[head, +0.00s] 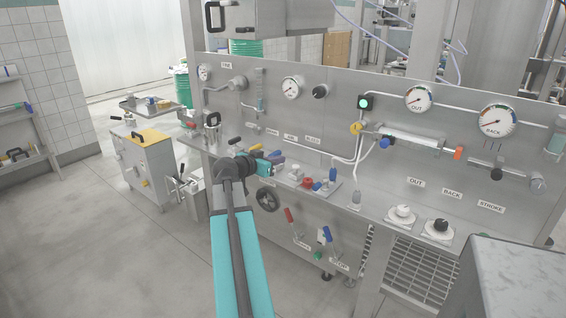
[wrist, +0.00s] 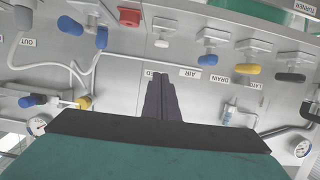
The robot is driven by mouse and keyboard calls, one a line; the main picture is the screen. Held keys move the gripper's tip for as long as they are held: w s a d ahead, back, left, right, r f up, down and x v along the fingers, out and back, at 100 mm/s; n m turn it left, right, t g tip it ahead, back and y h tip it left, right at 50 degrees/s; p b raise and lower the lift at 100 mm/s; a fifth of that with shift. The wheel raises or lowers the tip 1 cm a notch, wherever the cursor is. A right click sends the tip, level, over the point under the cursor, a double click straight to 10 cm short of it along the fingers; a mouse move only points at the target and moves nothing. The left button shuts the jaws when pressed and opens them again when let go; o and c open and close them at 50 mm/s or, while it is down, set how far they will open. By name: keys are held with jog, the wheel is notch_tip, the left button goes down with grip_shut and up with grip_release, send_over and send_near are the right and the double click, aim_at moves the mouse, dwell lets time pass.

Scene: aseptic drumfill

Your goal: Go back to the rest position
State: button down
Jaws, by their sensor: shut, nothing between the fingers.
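My gripper (head: 277,157) is shut and empty at the end of my teal arm, in front of the steel panel in the head view. In the wrist view my gripper (wrist: 160,76) shows as two dark fingers pressed together, pointing at the panel (wrist: 125,72) near the AIR and DRAIN labels. No object is between the fingers. The fingers look apart from the valves around them, though the exact gap to the panel cannot be told.
A bench ledge below the panel holds a red knob (head: 308,183) and blue-handled valves (head: 333,174). Gauges (head: 497,121) line the panel. A grey cabinet (head: 520,275) stands at the near right. A trolley (head: 147,165) stands at the left, with open floor (head: 90,250) in front.

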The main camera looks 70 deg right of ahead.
jog(key=shift+w+a+r, duration=0.15)
jog(key=shift+a, duration=0.4)
jog(key=shift+w, duration=0.1)
